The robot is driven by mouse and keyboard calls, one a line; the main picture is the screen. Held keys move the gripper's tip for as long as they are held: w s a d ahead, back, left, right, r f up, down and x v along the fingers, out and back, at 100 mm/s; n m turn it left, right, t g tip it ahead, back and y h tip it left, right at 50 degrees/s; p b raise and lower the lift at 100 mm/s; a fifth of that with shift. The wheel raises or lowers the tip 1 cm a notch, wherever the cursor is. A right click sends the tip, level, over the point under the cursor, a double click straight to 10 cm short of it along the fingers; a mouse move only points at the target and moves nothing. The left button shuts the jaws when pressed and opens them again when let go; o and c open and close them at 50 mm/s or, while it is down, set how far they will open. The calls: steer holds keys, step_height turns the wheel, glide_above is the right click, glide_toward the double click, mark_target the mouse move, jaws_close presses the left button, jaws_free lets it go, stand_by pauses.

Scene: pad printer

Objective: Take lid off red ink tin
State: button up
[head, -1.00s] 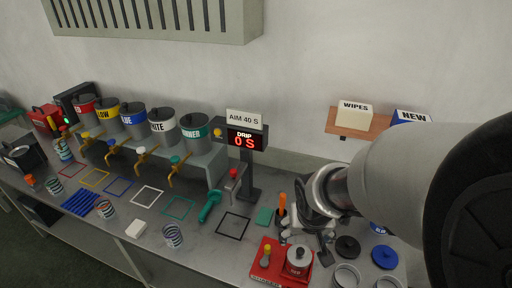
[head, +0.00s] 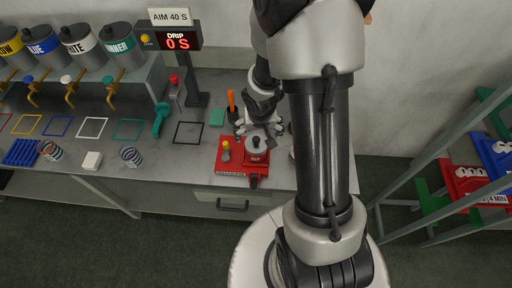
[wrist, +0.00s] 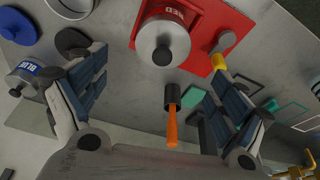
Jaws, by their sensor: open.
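The red ink tin (head: 256,150) stands on a red tray (head: 229,168) near the bench's front edge. Its grey lid with a dark knob is on. In the wrist view the tin's red label (wrist: 166,13) is at the top, and the lid (wrist: 163,38) and knob (wrist: 162,56) face the camera. My gripper (head: 263,132) is open, just behind and above the tin in the head view. In the wrist view the fingers of my gripper (wrist: 160,70) are spread wide on either side, with the knob between them in the picture; no contact is visible.
An orange-handled tool (wrist: 172,125) stands in a black holder (wrist: 172,95) close by. A yellow-knobbed item (head: 225,150) sits on the tray. A blue tin (wrist: 28,82), black lid (wrist: 72,41) and blue lid (wrist: 18,26) lie left in the wrist view. A shelf rack (head: 450,170) stands at right.

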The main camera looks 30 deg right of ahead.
mark_target(256, 139)
steer(key=shift+b+x, duration=2.2)
steer(key=shift+x, duration=1.35)
steer(key=shift+a, duration=0.15)
steer(key=shift+c, duration=0.5)
steer(key=c, duration=0.9)
